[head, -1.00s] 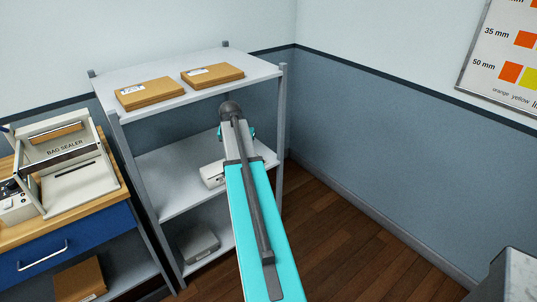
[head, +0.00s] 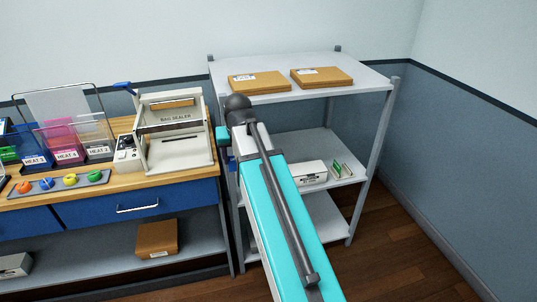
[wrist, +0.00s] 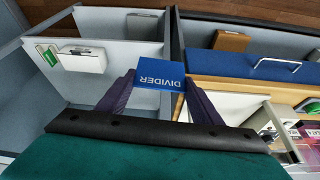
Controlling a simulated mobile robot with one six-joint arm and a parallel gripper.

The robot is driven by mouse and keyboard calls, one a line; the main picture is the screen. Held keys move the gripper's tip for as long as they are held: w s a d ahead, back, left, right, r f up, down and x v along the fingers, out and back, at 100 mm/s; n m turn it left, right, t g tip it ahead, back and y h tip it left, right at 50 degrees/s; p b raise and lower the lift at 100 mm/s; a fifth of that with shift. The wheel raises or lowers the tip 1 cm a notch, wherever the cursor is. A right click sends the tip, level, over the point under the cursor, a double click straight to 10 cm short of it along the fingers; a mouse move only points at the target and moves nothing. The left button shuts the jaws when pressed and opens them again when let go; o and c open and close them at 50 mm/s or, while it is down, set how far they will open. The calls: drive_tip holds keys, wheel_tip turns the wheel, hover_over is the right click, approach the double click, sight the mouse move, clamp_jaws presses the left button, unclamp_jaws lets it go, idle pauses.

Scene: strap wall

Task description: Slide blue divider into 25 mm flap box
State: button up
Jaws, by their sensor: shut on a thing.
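The blue divider (wrist: 160,75), a flat piece marked DIVIDER, is in the middle of the wrist view. My gripper (wrist: 160,88) is shut on it, with one purple finger at each side. The lettering appears upside down there. In the head view my arm hides most of the gripper and the divider. I cannot tell which box is the 25 mm flap box. A white box (head: 307,173) stands on the middle shelf of the grey rack and also shows in the wrist view (wrist: 83,60); its label is too small to read.
Two brown cartons (head: 259,82) lie on the rack's top shelf (head: 365,82). A green-and-white item (head: 341,170) is beside the white box. Left of the rack, a bench with a blue drawer (head: 137,202) carries a bag sealer (head: 175,130). Floor is clear at right.

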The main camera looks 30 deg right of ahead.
drive_tip(key=s+a+r+n, duration=0.1)
drive_tip(key=a+n, duration=0.1)
drive_tip(key=a, duration=0.5)
drive_tip(key=s+a+r+n+y, duration=0.1)
drive_tip(key=s+a+r, duration=0.1)
drive_tip(key=a, duration=0.6)
drive_tip(key=shift+n, duration=0.4)
